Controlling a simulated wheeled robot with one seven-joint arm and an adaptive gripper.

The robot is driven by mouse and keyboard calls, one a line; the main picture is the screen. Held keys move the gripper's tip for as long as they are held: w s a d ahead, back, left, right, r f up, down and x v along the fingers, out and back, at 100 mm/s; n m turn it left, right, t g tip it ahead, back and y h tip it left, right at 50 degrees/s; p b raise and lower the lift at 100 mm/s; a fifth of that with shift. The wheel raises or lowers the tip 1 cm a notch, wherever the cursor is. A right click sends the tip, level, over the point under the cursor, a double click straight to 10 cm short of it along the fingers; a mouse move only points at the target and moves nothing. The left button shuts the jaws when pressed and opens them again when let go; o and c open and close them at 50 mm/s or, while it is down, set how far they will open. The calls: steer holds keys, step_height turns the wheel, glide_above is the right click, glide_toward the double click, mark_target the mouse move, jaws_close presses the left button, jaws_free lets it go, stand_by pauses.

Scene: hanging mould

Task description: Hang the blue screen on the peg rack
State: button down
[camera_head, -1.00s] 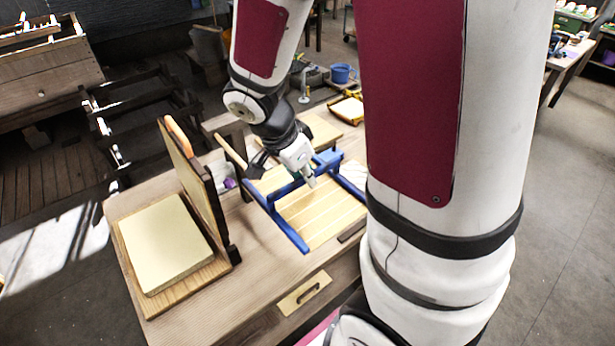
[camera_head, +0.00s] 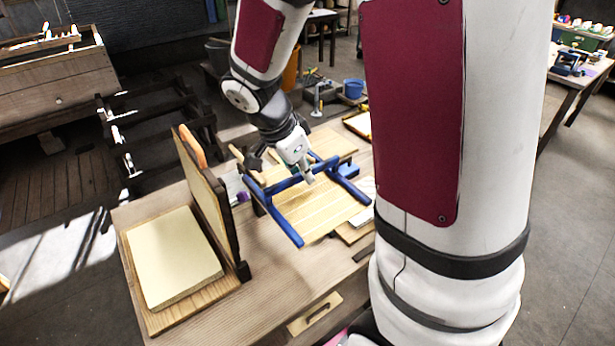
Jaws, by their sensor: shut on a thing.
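The blue screen (camera_head: 290,230) is a pale slatted panel with blue side bars and a blue crossbar. It is over the right part of the wooden table (camera_head: 250,305), and seems slightly raised above it. My gripper (camera_head: 305,178) comes down from above and is shut on the blue crossbar. The fingertips are small and partly hidden by the bar.
A pale sheet on a board (camera_head: 172,258) lies at the table's left, beside an upright wooden panel (camera_head: 205,195). A purple item (camera_head: 243,197) and a blue block (camera_head: 348,171) are near the screen. My arm hides much of the right side.

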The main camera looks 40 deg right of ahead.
steer(key=shift+w+b, duration=2.25)
steer(key=shift+w, duration=3.2)
steer(key=shift+f, duration=0.55)
steer(key=c, duration=1.6)
jaws_free()
steer(key=v, duration=1.2)
